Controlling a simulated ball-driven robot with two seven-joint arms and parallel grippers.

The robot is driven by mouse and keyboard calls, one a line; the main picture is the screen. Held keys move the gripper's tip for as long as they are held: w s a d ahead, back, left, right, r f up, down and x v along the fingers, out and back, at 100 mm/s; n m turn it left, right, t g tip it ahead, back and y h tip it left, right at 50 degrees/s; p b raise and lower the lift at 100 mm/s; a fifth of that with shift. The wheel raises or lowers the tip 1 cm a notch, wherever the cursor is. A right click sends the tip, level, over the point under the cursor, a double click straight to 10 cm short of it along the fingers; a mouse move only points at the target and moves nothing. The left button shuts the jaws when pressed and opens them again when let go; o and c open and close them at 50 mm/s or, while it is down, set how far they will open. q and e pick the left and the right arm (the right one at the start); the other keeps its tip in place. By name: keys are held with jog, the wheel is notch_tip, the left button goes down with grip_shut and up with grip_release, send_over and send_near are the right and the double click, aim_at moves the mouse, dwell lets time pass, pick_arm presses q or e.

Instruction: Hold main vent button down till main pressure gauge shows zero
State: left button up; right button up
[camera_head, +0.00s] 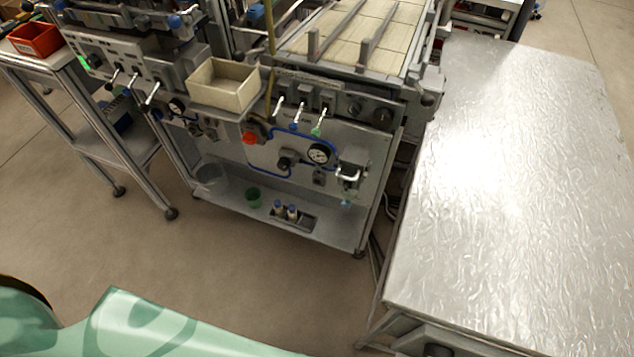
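A round pressure gauge (319,153) with a black rim sits on the front panel of the machine, right of centre. Its needle is too small to read. A smaller dial (177,106) sits farther left on the machine. Which one is the main gauge I cannot tell. A small dark fitting (319,177) is just below the larger gauge, and a dark knob-like part (286,161) is to its left. A red knob (249,137) is farther left. I cannot tell which part is the main vent button. Neither of my grippers is in view.
A large shiny metal table (520,190) fills the right side. A beige open box (223,85) is mounted on the machine's front. A wheeled cart stands left.

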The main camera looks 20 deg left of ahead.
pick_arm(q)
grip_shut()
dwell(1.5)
